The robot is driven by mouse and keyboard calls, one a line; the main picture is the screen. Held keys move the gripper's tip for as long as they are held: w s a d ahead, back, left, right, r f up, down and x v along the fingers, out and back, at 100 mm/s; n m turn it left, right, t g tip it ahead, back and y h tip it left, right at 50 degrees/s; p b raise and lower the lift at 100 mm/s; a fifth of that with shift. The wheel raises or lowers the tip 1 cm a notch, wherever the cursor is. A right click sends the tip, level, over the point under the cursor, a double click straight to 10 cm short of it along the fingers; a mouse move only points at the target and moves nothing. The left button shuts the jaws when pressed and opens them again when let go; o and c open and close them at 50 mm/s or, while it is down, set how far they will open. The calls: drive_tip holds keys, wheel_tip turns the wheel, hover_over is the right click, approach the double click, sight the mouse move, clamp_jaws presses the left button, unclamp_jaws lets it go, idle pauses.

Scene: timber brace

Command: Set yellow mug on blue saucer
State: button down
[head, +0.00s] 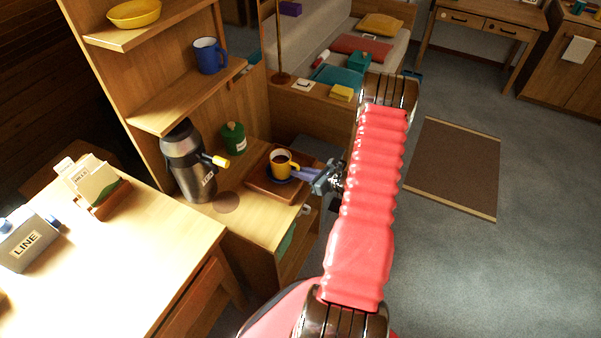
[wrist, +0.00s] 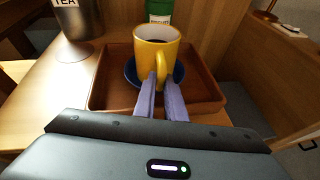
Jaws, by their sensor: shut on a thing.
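The yellow mug (wrist: 155,55), with dark liquid inside, stands upright over the blue saucer (wrist: 131,72) in the wrist view. It looks seated on the saucer, but the exact contact under its base is hidden. The mug (head: 281,161) and a sliver of the blue saucer (head: 270,176) also show in the head view. The saucer lies in a brown wooden tray (wrist: 104,88). My gripper (wrist: 158,82) is shut on the mug's handle, which faces me. In the head view my gripper (head: 299,174) reaches in from the right.
A steel flask labelled TEA (head: 188,165) and a green canister (head: 232,138) stand left of and behind the tray (head: 262,189). A shelf (head: 190,98) with a blue mug (head: 209,55) rises behind. A desk (head: 120,265) lies at the lower left.

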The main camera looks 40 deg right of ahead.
drive_tip(key=c, duration=1.8)
unclamp_jaws()
drive_tip(key=v, duration=1.2)
drive_tip(key=shift+a, duration=0.1)
